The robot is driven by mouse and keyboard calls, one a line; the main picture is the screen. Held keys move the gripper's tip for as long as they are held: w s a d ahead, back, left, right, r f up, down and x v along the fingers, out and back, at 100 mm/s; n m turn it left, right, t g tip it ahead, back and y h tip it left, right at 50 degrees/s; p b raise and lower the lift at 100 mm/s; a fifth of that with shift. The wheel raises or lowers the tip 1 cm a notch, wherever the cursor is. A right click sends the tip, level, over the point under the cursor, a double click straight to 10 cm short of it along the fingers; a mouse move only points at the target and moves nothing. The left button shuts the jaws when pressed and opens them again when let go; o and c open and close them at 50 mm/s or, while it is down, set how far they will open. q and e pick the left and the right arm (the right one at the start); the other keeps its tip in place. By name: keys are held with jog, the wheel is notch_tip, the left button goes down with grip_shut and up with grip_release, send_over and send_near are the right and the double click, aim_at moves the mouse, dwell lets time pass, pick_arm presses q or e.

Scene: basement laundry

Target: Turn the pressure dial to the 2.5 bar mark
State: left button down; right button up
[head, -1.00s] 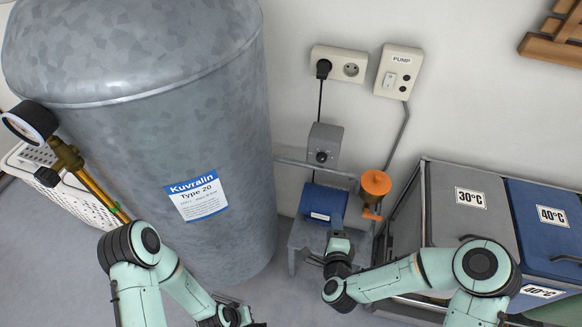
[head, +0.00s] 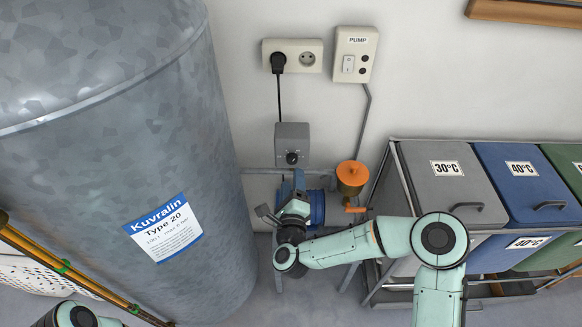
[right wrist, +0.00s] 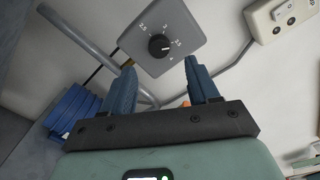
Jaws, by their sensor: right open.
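The pressure dial is a small black knob (head: 291,158) on a grey box (head: 292,135) on the wall, below the socket. In the right wrist view the knob (right wrist: 159,46) shows close, with printed marks around it; 2.5 is at its upper left. A pale mark on the knob seems to point right, near the 3.5 mark. My right gripper (head: 281,198) is below the box in the head view. In the right wrist view its two blue fingers (right wrist: 160,66) are apart and empty, with the knob beyond the gap. My left gripper is out of view.
A large grey tank (head: 100,130) stands left. A blue pump (head: 317,207) and orange-topped part (head: 351,178) are below and right of the dial. A grey pipe (head: 258,171) passes under the box. Laundry bins (head: 450,180) stand right. The pump switch (head: 355,55) is above.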

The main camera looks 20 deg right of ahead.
aim_at(292, 162)
jog(key=b+x, duration=0.1)
jog(key=x, duration=0.5)
jog(key=shift+w, duration=0.3)
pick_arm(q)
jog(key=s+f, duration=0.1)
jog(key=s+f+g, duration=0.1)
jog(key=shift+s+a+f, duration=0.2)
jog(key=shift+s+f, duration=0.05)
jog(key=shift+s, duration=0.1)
pick_arm(e)
jog(key=c, duration=1)
jog(key=shift+c, duration=0.2)
